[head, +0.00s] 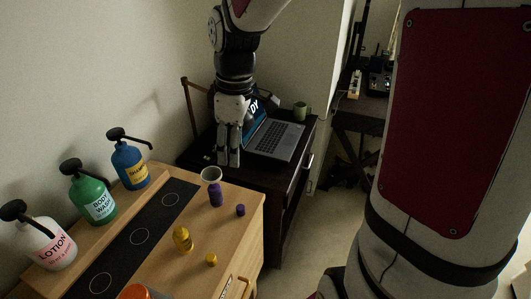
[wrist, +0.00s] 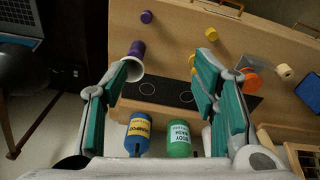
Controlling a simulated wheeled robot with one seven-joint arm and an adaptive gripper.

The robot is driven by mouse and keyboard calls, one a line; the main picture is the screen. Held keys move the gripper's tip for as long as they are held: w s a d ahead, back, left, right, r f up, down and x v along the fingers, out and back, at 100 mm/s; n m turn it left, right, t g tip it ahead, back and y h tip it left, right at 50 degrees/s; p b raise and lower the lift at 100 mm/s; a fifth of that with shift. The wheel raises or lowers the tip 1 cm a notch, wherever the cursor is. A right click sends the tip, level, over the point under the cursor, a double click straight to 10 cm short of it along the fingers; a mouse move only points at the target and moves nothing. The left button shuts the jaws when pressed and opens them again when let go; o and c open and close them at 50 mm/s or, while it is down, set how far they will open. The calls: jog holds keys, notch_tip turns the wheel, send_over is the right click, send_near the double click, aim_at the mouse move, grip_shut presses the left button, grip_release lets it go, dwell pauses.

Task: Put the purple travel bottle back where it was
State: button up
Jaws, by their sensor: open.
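The purple travel bottle (head: 216,196) stands upright on the wooden counter, with a pale, cup-like funnel (head: 211,174) on its top. In the wrist view the bottle (wrist: 138,49) and the funnel (wrist: 131,67) are beside the left fingertip, which overlaps the funnel's edge in the picture. A purple cap (head: 240,210) lies to the bottle's right. The dark strip (head: 120,258) with white circles runs along the counter; the circles in view are empty. My gripper (head: 229,164) is open and empty, fingers down, behind the bottle in the head view. The wrist view shows its spread fingers (wrist: 161,66).
Blue shampoo (head: 130,168), green body wash (head: 94,198) and white lotion (head: 46,243) pump bottles stand on the rear ledge. A yellow bottle (head: 182,239), its yellow cap (head: 211,259) and an orange item (head: 136,292) are nearer. A laptop (head: 275,137) and mug (head: 300,111) sit on the dark cabinet.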

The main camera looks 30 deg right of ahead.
jog(key=s+a+r+m+t, duration=0.1)
jog(key=s+r+m, duration=0.3)
jog(key=s, duration=0.4)
jog(key=s+a+r+m+t, duration=0.1)
jog(key=s+r+m+t, duration=0.2)
jog(key=s+r+m, duration=0.2)
jog(key=s, duration=0.3)
jog(key=shift+s+a+r+m+t+h, duration=0.25)
jog(key=shift+s+r+m+t+h, duration=0.05)
jog(key=shift+s+r, duration=0.1)
